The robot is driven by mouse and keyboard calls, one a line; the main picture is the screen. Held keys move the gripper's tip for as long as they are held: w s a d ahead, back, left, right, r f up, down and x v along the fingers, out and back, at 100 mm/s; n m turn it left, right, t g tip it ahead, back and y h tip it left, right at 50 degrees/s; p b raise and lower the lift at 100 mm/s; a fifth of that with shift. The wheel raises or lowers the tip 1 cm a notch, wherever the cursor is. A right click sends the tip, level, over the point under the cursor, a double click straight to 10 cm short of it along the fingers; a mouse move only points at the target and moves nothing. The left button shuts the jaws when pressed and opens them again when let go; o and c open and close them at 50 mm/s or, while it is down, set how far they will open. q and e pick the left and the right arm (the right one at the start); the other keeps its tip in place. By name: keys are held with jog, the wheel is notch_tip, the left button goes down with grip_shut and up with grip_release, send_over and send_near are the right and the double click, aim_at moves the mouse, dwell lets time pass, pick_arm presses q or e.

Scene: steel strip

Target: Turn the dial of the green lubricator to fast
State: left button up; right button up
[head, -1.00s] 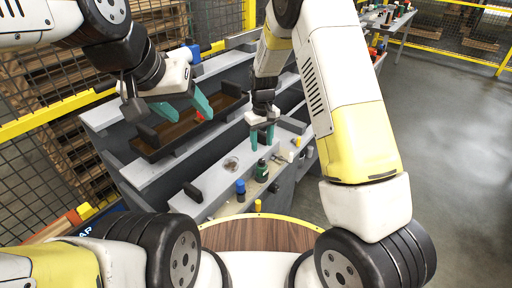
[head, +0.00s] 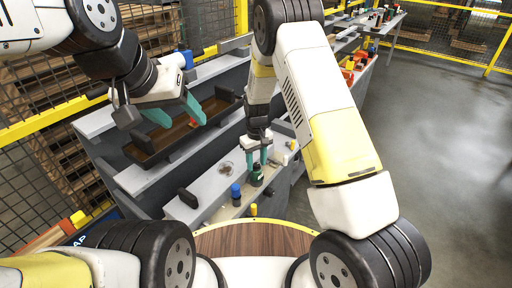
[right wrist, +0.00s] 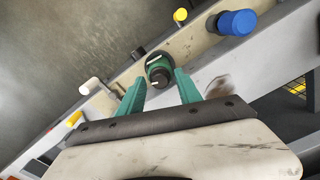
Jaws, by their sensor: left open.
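The green lubricator (head: 256,178) stands on the pale strip of the grey bench in the head view. In the right wrist view the green lubricator (right wrist: 160,72) shows from above, with a dark round top and a pale mark on it. My right gripper (head: 257,160) is open, pointing down just above it. In the right wrist view the lubricator lies between and just beyond the teal fingertips of this gripper (right wrist: 158,80); I cannot tell whether they touch it. My left gripper (head: 182,112) is open and empty, over the brown tray at the left.
A blue-topped lubricator (head: 236,189) stands close left of the green one. A small yellow part (head: 253,210) is at the strip's front edge. A white cylinder (right wrist: 90,86) stands along the strip. A black block (head: 188,198) and the brown tray (head: 150,150) are further left.

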aim_at(256, 164)
grip_shut()
jog(key=shift+m, duration=0.5)
dwell(0.8)
jog(key=shift+o, duration=1.4)
grip_release()
jog(key=shift+r, duration=3.9)
